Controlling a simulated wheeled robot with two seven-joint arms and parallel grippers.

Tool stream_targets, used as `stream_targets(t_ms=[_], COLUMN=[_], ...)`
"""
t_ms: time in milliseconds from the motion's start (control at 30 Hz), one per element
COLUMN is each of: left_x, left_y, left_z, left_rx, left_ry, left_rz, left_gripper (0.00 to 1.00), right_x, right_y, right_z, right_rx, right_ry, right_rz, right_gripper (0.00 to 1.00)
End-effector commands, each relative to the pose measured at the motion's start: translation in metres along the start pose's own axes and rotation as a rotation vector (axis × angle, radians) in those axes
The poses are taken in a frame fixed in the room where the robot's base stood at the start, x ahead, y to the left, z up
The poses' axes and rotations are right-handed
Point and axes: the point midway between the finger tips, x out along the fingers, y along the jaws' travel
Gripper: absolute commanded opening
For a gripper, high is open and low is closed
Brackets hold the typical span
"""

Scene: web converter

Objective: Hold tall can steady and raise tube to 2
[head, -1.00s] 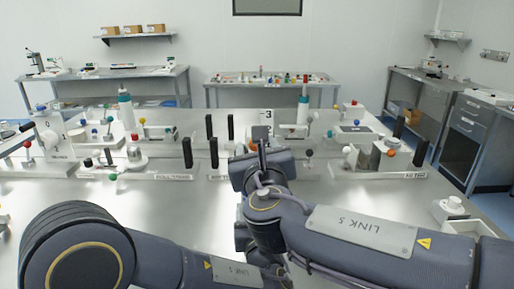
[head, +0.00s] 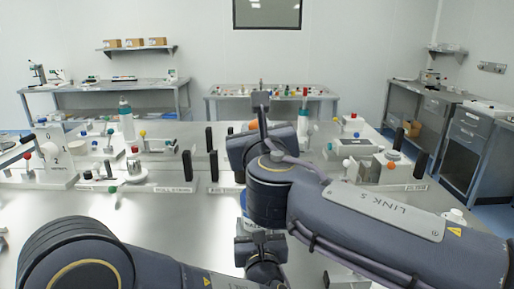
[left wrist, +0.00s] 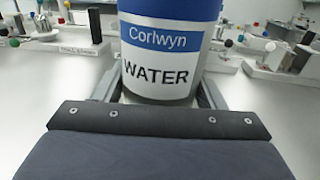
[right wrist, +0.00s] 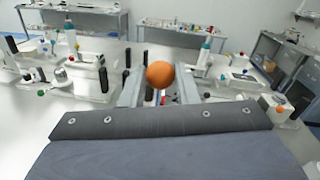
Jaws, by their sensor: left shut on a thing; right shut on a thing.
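The tall can (left wrist: 163,50) is blue and white with the words "Corlwyn WATER" and stands upright between my left fingers in the left wrist view. My left gripper (head: 258,238) is shut on it; in the head view my right arm hides most of both. My right gripper (head: 261,103) is shut on an orange ball (right wrist: 160,74), which shows between its fingers in the right wrist view. A bit of orange also shows beside this gripper in the head view (head: 252,125). What lies below the ball is mostly hidden, so I cannot make out the tube or its marks.
White fixtures with coloured knobs and black posts (head: 187,164) stand across the steel table (head: 165,220). A teal-and-white bottle (head: 126,118) stands behind them at left. A white fixture (head: 375,170) stands at right. The table front is largely clear around my arms.

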Motion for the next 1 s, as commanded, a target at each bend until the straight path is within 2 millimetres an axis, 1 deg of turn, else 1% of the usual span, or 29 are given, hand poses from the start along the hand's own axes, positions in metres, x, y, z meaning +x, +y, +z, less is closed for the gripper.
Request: stream_targets(t_ms=[33,233,267,400,433,667,767,867,1000], left_x=[-0.001,-0.001,-0.001,-0.001,-0.001,-0.001,-0.001,-0.001,-0.001], left_y=[0.001,0.001,0.001,0.001,0.001,0.001,0.001,0.001,0.001], left_z=[-0.011,-0.011,-0.011,-0.011,-0.011,-0.011,-0.011,-0.011,-0.012], left_rx=[0.009,0.010,0.010,0.010,0.010,0.010,0.010,0.010,0.010], left_ry=[0.027,0.027,0.027,0.027,0.027,0.027,0.027,0.027,0.027], left_rz=[-0.001,-0.001,-0.001,-0.001,-0.001,-0.001,-0.001,-0.001,-0.001], left_gripper=[0.23,0.23,0.23,0.23,0.23,0.23,0.23,0.23,0.23], right_x=[-0.001,-0.001,-0.001,-0.001,-0.001,-0.001,-0.004,-0.015,-0.043], right_y=[-0.001,-0.001,-0.001,0.000,0.000,0.000,0.000,0.000,0.000], right_z=[0.004,0.003,0.003,0.002,0.002,0.001,0.001,0.001,0.001], right_rx=[0.002,0.001,0.001,0.001,0.001,0.000,0.000,0.001,0.001], right_ry=[-0.008,-0.008,-0.008,-0.006,-0.005,-0.003,-0.003,-0.004,-0.006], right_rz=[0.000,0.000,0.000,0.001,0.001,0.000,0.001,0.002,0.004], right_gripper=[0.00,0.00,0.29,0.47,0.50,0.50,0.50,0.50,0.50])
